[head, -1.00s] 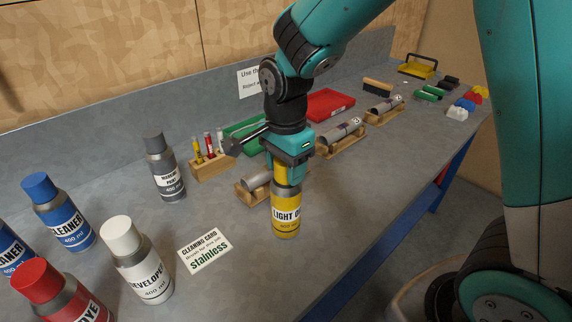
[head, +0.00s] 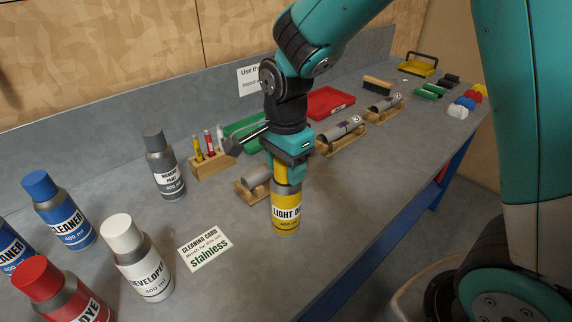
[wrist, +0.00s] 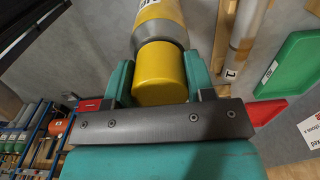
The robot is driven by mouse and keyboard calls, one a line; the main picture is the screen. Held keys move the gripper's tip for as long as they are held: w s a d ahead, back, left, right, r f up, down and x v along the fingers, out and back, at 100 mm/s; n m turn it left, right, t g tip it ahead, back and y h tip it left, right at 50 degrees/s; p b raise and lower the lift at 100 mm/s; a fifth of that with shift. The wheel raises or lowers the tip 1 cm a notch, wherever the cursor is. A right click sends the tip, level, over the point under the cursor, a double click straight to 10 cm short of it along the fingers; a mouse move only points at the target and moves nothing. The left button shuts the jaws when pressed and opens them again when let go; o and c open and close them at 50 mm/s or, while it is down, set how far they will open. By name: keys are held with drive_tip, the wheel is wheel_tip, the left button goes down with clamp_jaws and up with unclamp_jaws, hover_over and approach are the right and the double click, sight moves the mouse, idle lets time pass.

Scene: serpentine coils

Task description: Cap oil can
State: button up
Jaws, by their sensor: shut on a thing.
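The yellow oil can (head: 286,212), labelled LIGHT OIL, stands upright on the grey bench below my gripper. My gripper (head: 287,168) points down and is shut on the yellow cap (wrist: 160,76). In the wrist view the cap sits between the two teal fingers. It lines up with the can's grey shoulder (wrist: 158,48) and appears to meet it. I cannot tell how firmly it is seated. The can's yellow body also shows in the wrist view (wrist: 158,16). In the head view the fingers hide most of the cap.
A cleaning card (head: 205,248) lies left of the can. A grey can (head: 165,170), a white-capped developer can (head: 137,260), and blue and red capped cans stand further left. A wooden cradle (head: 250,190) with a metal tube is close behind the oil can. Bare bench lies in front.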

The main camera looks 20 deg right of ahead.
drive_tip(key=shift+f, duration=0.1)
idle(0.3)
drive_tip(key=o, duration=1.4)
wheel_tip(320, 180, up, 8)
drive_tip(key=p, duration=0.7)
drive_tip(key=shift+f, duration=0.15)
drive_tip(key=shift+f, duration=0.1)
clamp_jaws()
